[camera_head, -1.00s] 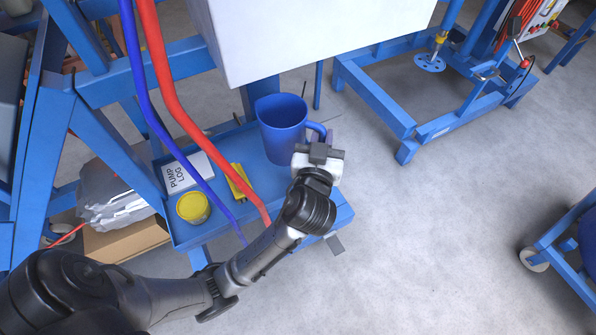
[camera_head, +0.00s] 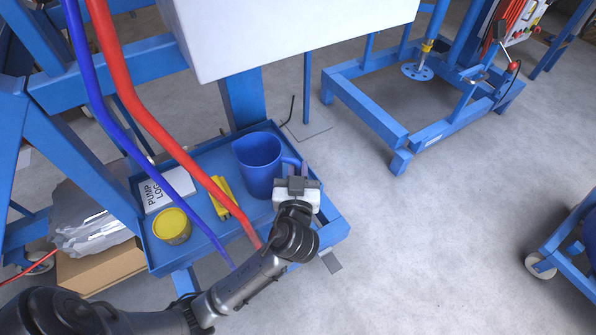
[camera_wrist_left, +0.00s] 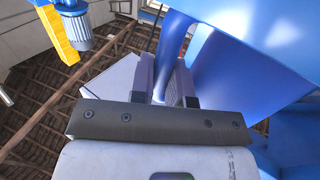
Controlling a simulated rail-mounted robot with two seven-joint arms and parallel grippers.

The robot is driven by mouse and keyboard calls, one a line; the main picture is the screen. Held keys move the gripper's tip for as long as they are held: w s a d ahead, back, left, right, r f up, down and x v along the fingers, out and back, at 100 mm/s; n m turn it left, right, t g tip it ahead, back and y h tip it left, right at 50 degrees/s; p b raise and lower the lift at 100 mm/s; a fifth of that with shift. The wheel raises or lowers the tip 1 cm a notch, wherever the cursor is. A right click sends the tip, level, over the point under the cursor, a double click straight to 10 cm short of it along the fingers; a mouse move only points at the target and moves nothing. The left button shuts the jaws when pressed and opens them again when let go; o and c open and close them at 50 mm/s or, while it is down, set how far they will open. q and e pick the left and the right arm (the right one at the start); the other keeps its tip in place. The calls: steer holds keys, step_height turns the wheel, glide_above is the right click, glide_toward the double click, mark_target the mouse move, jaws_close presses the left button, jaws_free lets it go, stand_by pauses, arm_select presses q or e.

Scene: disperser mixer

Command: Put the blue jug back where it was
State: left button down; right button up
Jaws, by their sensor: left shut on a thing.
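The blue jug (camera_head: 259,163) stands upright at the right part of the blue tray shelf (camera_head: 333,231) in the head view, its handle facing right. My left gripper (camera_head: 299,172) is at the jug's right side and is shut on its handle. In the left wrist view the jug's blue body (camera_wrist_left: 252,75) fills the right side, and the two fingers (camera_wrist_left: 164,84) close around the handle. Whether the jug's base touches the shelf cannot be told. My right gripper is not in view.
On the shelf lie a white pump log (camera_head: 166,190), a yellow tool (camera_head: 222,197) and a yellow tub (camera_head: 172,226). Red (camera_head: 148,122) and blue (camera_head: 102,112) hoses hang in front. A white box-shaped housing (camera_head: 290,35) is above. Open floor (camera_head: 430,235) lies to the right.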

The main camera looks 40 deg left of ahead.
arm_select(q)
steer(key=shift+f, duration=0.1)
steer(key=c, duration=1.1)
jaws_free()
steer(key=shift+r, duration=0.25)
steer(key=shift+p+v, duration=1.3)
steer(key=shift+v, duration=4.7)
steer(key=s+a+f+m+g+h, duration=0.2)
steer(key=s+f+g+h, duration=0.1)
steer(key=f, duration=0.3)
steer(key=s+a+f+m+g+h, duration=0.1)
steer(key=s+f+m+g+h, duration=0.1)
steer(key=f, duration=0.5)
steer(key=s+d+f+m+g+h, duration=0.1)
steer(key=s+f+m+g+h, duration=0.4)
steer(key=s, duration=0.6)
steer(key=shift+f+m+g+h, duration=0.3)
steer(key=shift+f+h, duration=0.3)
steer(key=shift+f, duration=0.3)
